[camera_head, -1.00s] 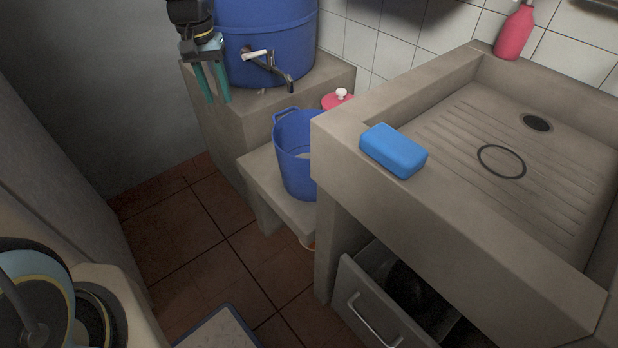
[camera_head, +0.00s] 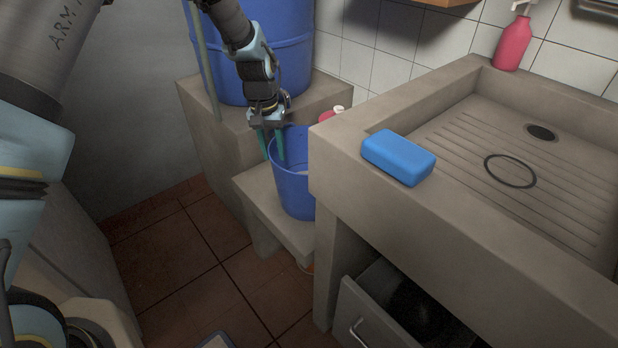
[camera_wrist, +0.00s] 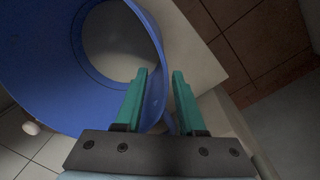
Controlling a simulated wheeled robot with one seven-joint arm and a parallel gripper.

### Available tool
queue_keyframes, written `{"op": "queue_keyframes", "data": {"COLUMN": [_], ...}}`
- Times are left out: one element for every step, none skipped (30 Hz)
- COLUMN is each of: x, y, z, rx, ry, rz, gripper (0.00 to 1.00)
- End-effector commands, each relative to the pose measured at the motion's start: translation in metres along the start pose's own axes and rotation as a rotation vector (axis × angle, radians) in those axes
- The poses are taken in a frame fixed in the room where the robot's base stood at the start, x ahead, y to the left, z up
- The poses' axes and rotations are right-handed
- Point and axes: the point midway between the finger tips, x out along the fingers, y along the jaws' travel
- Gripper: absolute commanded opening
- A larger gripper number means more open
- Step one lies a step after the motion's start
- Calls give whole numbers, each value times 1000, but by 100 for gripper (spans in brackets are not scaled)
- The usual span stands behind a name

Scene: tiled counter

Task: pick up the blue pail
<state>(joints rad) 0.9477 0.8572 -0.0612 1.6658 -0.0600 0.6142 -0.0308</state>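The blue pail (camera_head: 294,192) stands upright on the low concrete step beside the sink counter; the counter hides its right side. In the wrist view the pail (camera_wrist: 35,60) fills the upper left, with its round opening facing the camera. My gripper (camera_head: 272,160) reaches down at the pail's left rim. Its two green fingers (camera_wrist: 161,72) are apart in the wrist view. The left finger overlaps the pail's inside, the right finger is outside, and the rim wall shows between them. I cannot tell whether either finger touches the wall.
A large blue barrel (camera_head: 285,55) stands on a higher concrete block (camera_head: 325,92) behind the pail. The sink counter (camera_head: 335,150) closes off the right, with a blue sponge (camera_head: 398,157) on its edge. A drawer (camera_head: 365,315) is open below. Tiled floor (camera_head: 170,260) is clear at left.

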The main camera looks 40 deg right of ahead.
Motion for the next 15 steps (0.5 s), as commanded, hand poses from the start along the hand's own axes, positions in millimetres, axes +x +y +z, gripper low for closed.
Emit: {"op": "queue_keyframes", "data": {"x": [8,13,17,20,22,24,25,26,26,26,26,26,26,26,26], "y": [0,0,0,0,0,0,0,0,0,0,0,0,0,0,0], "z": [1,1,0,0,0,0,0,0,0,0,0,0,0,0,0], "rx": [0,0,0,0,0,0,0,0,0,0,0,0,0,0,0], "ry": [-3,-3,-2,-1,-1,-1,-1,-1,0,0,0,0,0,0,0], "rz": [0,0,0,0,0,0,0,0,0,0,0,0,0,0,0], "gripper": [39,39,39,39,39,39,39,39,39,39,39,39,39,38,33]}}
